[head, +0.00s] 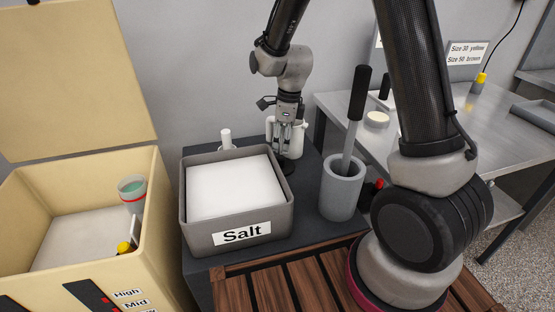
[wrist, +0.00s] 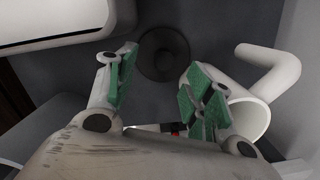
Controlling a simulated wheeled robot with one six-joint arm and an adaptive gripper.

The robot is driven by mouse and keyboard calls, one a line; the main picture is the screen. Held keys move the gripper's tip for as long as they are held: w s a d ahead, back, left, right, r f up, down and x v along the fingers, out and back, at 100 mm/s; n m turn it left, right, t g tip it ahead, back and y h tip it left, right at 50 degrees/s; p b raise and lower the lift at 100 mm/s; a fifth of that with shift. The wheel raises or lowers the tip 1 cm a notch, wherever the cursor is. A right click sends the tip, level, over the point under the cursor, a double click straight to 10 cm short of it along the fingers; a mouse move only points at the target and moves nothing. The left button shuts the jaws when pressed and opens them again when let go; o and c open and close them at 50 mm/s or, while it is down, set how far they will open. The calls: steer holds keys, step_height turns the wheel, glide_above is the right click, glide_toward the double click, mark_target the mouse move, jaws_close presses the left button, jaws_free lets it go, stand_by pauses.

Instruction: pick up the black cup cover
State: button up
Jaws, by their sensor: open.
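The black cup cover (wrist: 164,56) is a dark round disc with a raised knob in its middle. It lies flat on the dark grey table top, and in the wrist view it appears between and beyond my fingertips. My gripper (wrist: 160,74) is open and empty, with green pads on its fingers. In the head view my gripper (head: 288,124) points down behind the right side of the Salt bin, above the table.
The Salt bin (head: 238,233) stands left of my gripper, with a small white object (head: 226,138) behind it. A grey mortar with a black-handled pestle (head: 343,188) stands to the right. A beige open box (head: 150,215) is at far left. A metal table (head: 440,130) is at right.

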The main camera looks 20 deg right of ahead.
mark_target(281, 157)
steer(key=shift+w+f, duration=0.15)
steer(key=shift+w, duration=0.1)
steer(key=f, duration=0.7)
steer(key=shift+w+f, duration=0.2)
steer(key=shift+f, duration=0.1)
steer(key=c, duration=1)
